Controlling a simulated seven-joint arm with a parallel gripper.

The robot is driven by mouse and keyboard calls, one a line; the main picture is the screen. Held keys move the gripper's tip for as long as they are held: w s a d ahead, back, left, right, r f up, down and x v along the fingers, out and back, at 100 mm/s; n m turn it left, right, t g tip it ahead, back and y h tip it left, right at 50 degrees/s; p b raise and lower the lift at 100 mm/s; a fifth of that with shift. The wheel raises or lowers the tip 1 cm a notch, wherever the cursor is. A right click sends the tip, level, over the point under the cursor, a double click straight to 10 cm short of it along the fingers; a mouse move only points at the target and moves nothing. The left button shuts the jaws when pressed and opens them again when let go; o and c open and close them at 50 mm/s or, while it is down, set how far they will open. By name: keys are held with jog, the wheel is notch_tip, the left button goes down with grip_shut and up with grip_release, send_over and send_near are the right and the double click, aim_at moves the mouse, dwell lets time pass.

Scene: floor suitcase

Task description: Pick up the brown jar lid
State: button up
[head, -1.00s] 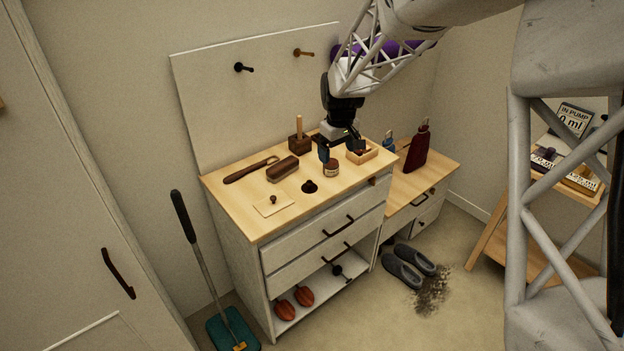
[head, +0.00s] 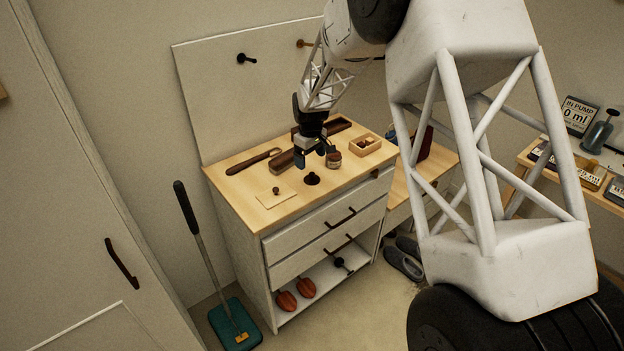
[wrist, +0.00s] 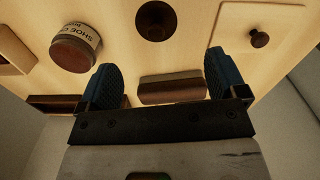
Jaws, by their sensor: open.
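A small labelled jar (head: 333,161) with a brown lid (head: 333,154) stands on the wooden dresser top. In the wrist view, the jar (wrist: 84,38) and its brown round lid (wrist: 72,54) are at the upper left, outside the left finger. My gripper (head: 316,154) is open and empty above the dresser, just left of the jar in the head view. The lid is not between the fingers.
A pale square plate with a knob (head: 270,198) is at front left. A long-handled brown tool (head: 252,161) lies behind it.

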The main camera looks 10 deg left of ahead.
aim_at(311, 173)
jog(key=shift+f, duration=1.3)
jog(key=shift+f, duration=0.15)
jog(key=shift+w+f, duration=0.15)
jog(key=shift+f, duration=1.1)
jog(key=shift+w+f, duration=0.1)
jog(key=shift+f, duration=1.1)
jog(key=shift+c, duration=0.5)
jog(key=c, duration=0.9)
jog(key=shift+r, duration=0.1)
